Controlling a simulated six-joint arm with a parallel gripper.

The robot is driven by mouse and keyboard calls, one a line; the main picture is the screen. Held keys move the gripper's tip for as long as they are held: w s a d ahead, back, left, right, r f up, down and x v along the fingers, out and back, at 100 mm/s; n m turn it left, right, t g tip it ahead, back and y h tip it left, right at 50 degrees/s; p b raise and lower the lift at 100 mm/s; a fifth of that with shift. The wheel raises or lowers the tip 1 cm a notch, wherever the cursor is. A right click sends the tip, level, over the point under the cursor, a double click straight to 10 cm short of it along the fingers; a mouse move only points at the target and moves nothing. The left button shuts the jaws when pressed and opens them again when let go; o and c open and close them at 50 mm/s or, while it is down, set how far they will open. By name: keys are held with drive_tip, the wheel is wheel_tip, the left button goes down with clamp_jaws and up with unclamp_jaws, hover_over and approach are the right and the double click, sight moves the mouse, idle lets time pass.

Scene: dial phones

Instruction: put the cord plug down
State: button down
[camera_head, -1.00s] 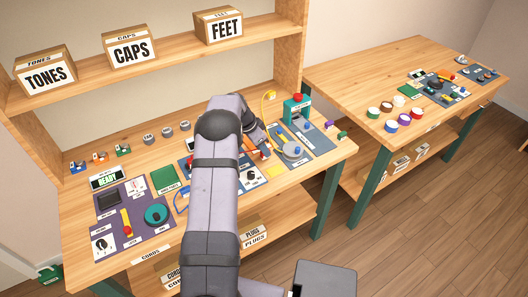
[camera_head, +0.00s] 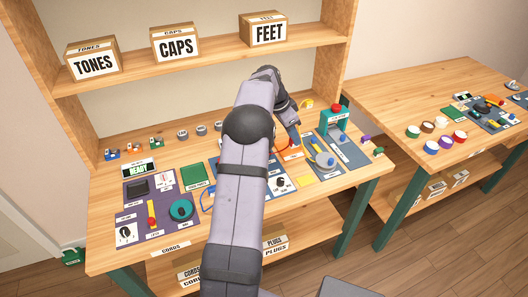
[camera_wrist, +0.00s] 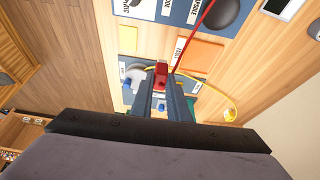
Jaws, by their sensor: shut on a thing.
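The red cord plug (camera_wrist: 161,70) is between the fingertips of my gripper (camera_wrist: 162,88) in the wrist view. A red cord (camera_wrist: 194,38) runs from near it up to the top edge. The bench lies beyond the fingers, and I cannot tell how high the plug is above it. In the head view my gripper (camera_head: 296,138) is over the right half of the bench, near an orange patch (camera_head: 288,154). The plug is too small or hidden to make out there.
A yellow cord (camera_wrist: 222,88) curves to the right of my fingers in the wrist view. A teal stand with a red top (camera_head: 334,118) is to the right in the head view. Dial (camera_head: 181,210), green pad (camera_head: 193,174) and cans lie left. A second table (camera_head: 452,85) stands right.

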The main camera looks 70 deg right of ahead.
drive_tip(key=shift+w+a+r+p, duration=0.3)
drive_tip(key=shift+w+a, duration=1.1)
drive_tip(key=shift+w, duration=3.05)
drive_tip(key=shift+w+a+r+p, duration=0.25)
drive_tip(key=shift+w+a, duration=1.1)
drive_tip(key=shift+w, duration=3.1)
drive_tip(key=shift+f+p, duration=1.5)
drive_tip(key=shift+f, duration=3.35)
drive_tip(key=shift+f+b, duration=0.25)
drive_tip(key=shift+b, duration=0.05)
drive_tip(key=c, duration=1.7)
unclamp_jaws()
